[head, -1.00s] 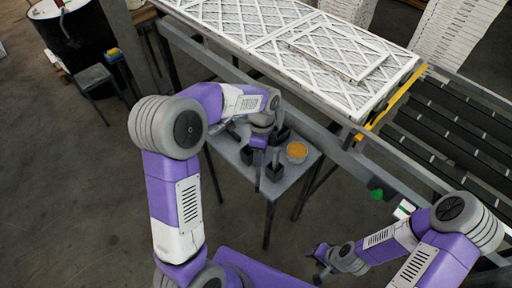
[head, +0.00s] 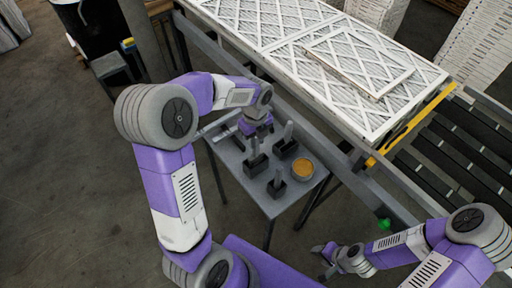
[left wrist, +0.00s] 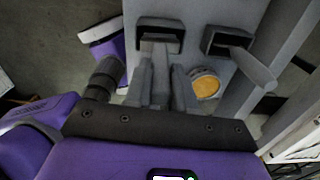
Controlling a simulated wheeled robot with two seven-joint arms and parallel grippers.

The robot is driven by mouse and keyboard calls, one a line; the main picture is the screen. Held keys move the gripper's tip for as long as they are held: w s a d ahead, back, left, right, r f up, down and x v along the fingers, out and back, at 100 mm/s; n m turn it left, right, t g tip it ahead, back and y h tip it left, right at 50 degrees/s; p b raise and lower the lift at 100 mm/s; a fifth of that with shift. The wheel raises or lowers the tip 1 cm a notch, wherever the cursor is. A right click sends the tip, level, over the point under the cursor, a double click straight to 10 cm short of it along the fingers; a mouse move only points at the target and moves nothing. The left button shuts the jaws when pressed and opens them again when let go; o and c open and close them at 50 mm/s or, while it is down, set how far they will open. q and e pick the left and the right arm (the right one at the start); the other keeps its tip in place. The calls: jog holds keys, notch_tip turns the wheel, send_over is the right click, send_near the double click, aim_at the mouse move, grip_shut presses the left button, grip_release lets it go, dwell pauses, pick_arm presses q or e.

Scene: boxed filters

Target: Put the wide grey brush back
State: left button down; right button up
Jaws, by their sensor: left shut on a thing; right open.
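My left gripper (head: 257,136) is shut above the small grey table (head: 233,163). In the left wrist view its fingers (left wrist: 168,90) point at a dark holder (left wrist: 158,24), with the grey brush (left wrist: 160,45) between them. The brush lies in line with that holder. I cannot tell whether it is seated or just above, and its width is unclear. My right gripper (head: 325,255) is open and empty, low at the right, away from the table.
A round tin with orange contents (head: 302,168) stands on the table's right side; it also shows in the left wrist view (left wrist: 205,84). White framed filters (head: 350,60) lie on the conveyor behind the table. A yellow bar (head: 415,122) crosses the conveyor. The floor in front is clear.

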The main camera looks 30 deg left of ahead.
aim_at(256, 147)
pick_arm(q)
notch_tip(256, 147, down, 4)
jog(key=shift+f, duration=0.1)
jog(key=shift+b, duration=0.3)
jog(key=shift+f, duration=0.1)
jog(key=c, duration=0.9)
grip_release()
jog(key=shift+c, duration=0.2)
notch_tip(256, 147, up, 12)
jog(key=shift+r+p, duration=0.2)
jog(key=shift+p, duration=0.75)
